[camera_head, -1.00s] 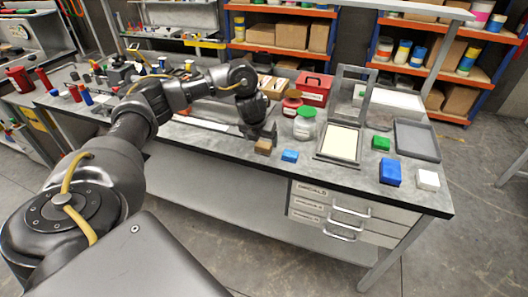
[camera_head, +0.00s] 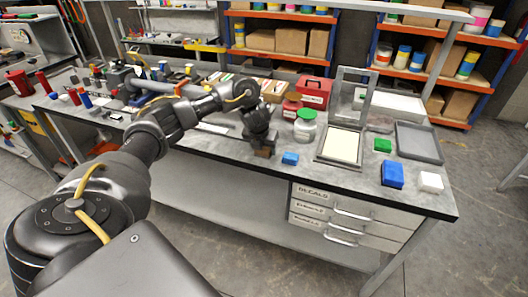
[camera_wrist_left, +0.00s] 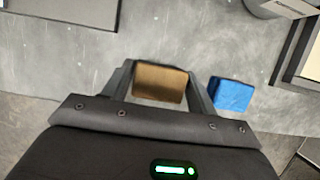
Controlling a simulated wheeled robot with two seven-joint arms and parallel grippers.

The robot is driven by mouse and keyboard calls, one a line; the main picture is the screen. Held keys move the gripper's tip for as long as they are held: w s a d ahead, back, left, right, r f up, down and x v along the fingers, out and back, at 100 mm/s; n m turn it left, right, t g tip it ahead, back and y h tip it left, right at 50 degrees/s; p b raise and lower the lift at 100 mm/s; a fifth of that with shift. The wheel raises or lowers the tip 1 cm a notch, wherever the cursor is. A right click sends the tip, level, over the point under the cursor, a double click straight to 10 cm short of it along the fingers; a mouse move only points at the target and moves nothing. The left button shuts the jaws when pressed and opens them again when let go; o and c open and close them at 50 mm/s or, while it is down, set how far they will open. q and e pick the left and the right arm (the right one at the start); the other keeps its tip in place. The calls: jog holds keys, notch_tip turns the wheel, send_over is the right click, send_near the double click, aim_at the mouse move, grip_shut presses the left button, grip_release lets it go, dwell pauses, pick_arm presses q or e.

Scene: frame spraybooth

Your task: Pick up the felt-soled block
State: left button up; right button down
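A brown block (camera_head: 264,152) sits near the front edge of the grey workbench, left of a small blue block (camera_head: 290,158). It looks like the felt-soled block, but its underside is hidden. My left gripper (camera_head: 262,146) is down over the brown block. In the left wrist view the brown block (camera_wrist_left: 160,83) lies between the two fingers of my left gripper (camera_wrist_left: 160,75), with hardly any gap at its sides. Whether the fingers press on it I cannot tell. The blue block (camera_wrist_left: 231,94) is just outside the right finger. My right gripper is not in view.
Right of the gripper are a green-lidded jar (camera_head: 305,126), a hinged frame with a pale panel (camera_head: 341,143), a green block (camera_head: 382,145), a larger blue block (camera_head: 392,174) and a white block (camera_head: 431,182). A red box (camera_head: 314,92) stands behind. Drawers hang under the bench.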

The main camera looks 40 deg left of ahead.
pick_arm(q)
jog(key=c, duration=0.5)
jog(key=shift+c, duration=0.2)
jog(key=shift+r, duration=0.55)
notch_tip(320, 180, up, 3)
jog(key=shift+w+p, duration=0.1)
jog(key=shift+p, duration=0.85)
jog(key=s+a+r+p, duration=0.2)
jog(key=s+a+r, duration=0.6)
jog(key=s, duration=0.3)
jog(key=shift+s+r, duration=0.4)
jog(key=shift+r, duration=0.1)
